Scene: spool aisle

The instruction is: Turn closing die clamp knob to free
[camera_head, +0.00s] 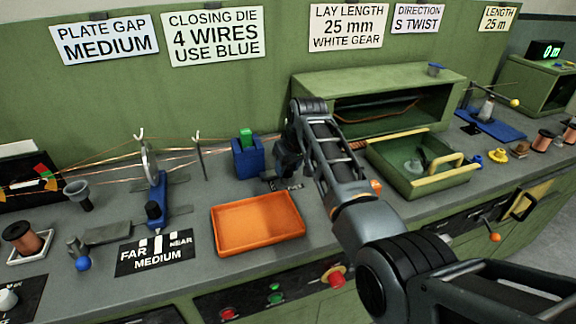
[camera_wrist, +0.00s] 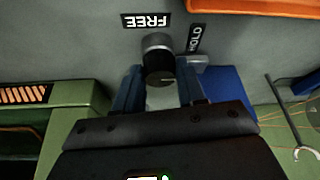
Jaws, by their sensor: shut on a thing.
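The clamp knob (camera_wrist: 158,55) is a dark cylinder with a pale band, in the upper middle of the wrist view. My gripper (camera_wrist: 160,88) is shut on it, with one finger on each side. A FREE label (camera_wrist: 146,21) lies just above the knob and a HOLD label (camera_wrist: 195,39) to its right. A short grey piece (camera_wrist: 202,62) shows right of the knob; I cannot tell whether it is the pointer. In the head view my gripper (camera_head: 284,170) is beside the blue closing die block (camera_head: 248,158), which has a green top; the knob is hidden there.
An orange tray (camera_head: 257,223) lies in front of the die block. A green bin (camera_head: 420,165) with a yellow handle stands to the right, before a green open-fronted housing (camera_head: 375,85). Copper wires run left of the block past a blue stand (camera_head: 157,198).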

